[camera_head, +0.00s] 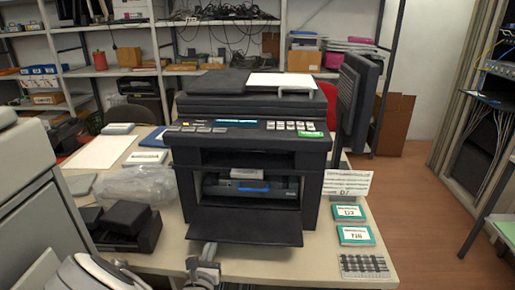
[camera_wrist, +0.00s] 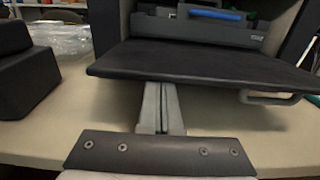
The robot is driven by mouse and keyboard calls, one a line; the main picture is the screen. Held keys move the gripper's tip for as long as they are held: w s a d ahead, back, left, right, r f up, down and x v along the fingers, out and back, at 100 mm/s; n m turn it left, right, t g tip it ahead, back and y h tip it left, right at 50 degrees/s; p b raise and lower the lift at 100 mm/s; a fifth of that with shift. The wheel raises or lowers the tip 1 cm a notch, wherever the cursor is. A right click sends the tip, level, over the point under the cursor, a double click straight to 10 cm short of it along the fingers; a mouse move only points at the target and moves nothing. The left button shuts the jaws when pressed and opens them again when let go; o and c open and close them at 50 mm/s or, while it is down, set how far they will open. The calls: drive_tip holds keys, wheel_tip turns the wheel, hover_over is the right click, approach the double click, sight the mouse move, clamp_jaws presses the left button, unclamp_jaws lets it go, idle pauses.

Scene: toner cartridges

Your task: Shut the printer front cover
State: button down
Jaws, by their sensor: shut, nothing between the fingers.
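The black printer (camera_head: 250,140) stands on the table with its front cover (camera_head: 245,226) open, folded down and out towards me. The cover also fills the middle of the wrist view (camera_wrist: 205,66) as a dark, nearly level panel. My gripper (camera_head: 208,250) is shut and empty at the cover's front edge, left of its middle. In the wrist view, the closed fingers (camera_wrist: 160,90) reach up to the cover's near edge, and their tips seem to be under it. I cannot tell if they touch it. A toner cartridge with a blue handle (camera_head: 252,187) sits inside the open bay.
A black device (camera_head: 125,226) and a clear plastic bag (camera_head: 137,186) lie left of the printer. Teal-edged boxes (camera_head: 355,235) and a dotted card (camera_head: 364,265) lie to its right. A pale loop (camera_wrist: 270,97) shows under the cover's right side.

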sight(212, 235)
drive_tip(key=shift+w+r+p, duration=0.2)
drive_tip(key=shift+r+p, duration=1.05)
drive_tip(key=shift+r, duration=0.5)
drive_tip(key=shift+w+r+p, duration=0.3)
drive_tip(key=shift+r+p, duration=0.2)
drive_tip(key=shift+r, duration=0.1)
drive_tip(key=shift+w+r+p, duration=0.3)
drive_tip(key=shift+r+p, duration=0.2)
drive_tip(key=shift+r, duration=0.1)
drive_tip(key=shift+w, duration=0.1)
